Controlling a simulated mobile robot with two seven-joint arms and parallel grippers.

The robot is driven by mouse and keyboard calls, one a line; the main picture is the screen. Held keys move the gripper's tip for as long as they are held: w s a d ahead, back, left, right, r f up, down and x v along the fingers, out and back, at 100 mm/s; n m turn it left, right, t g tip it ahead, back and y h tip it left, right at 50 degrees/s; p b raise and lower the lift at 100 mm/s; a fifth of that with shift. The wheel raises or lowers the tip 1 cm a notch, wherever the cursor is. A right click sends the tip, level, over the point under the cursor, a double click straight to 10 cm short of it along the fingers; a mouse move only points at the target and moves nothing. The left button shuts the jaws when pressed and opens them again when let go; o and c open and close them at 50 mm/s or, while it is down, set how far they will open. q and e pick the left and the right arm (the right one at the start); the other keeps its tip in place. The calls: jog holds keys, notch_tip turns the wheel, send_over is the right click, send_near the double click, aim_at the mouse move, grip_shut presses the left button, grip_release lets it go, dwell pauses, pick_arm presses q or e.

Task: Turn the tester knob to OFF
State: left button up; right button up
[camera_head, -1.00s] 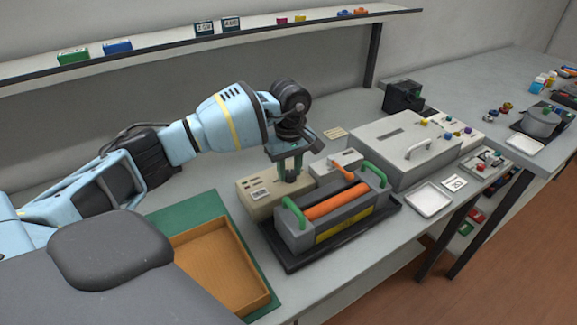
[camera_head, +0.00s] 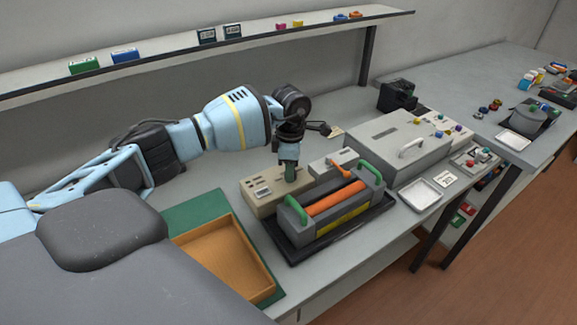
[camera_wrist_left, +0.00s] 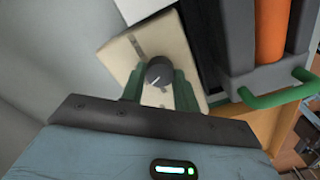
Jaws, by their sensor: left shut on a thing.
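The tester is a beige box (camera_head: 262,207) on the bench, left of the grey and orange cartridge unit. Its round dark knob (camera_wrist_left: 159,72) with a pale pointer mark shows in the left wrist view on the beige top. My left gripper (camera_head: 290,176) points down onto the tester's top. In the left wrist view its green fingers (camera_wrist_left: 160,84) stand on either side of the knob and are shut on it. In the head view the gripper hides the knob. I cannot read any OFF mark. My right gripper is not in view.
The cartridge unit with green handles (camera_head: 335,205) stands close to the gripper's right. A grey lidded machine (camera_head: 385,150) is farther right. An orange-brown tray (camera_head: 225,262) on a green mat lies in front left. A shelf (camera_head: 180,62) runs along the wall above.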

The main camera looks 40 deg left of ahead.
pick_arm(q)
jog(key=n+p, duration=0.2)
jog(key=n, duration=0.4)
jog(key=shift+r, duration=0.15)
jog(key=n, duration=0.2)
jog(key=shift+n+p, duration=0.3)
jog(key=shift+n, duration=0.4)
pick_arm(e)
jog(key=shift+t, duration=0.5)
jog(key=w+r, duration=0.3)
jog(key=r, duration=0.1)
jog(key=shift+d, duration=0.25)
pick_arm(q)
jog(key=shift+f, duration=0.2)
jog(key=o, duration=1)
jog(key=shift+c, duration=0.2)
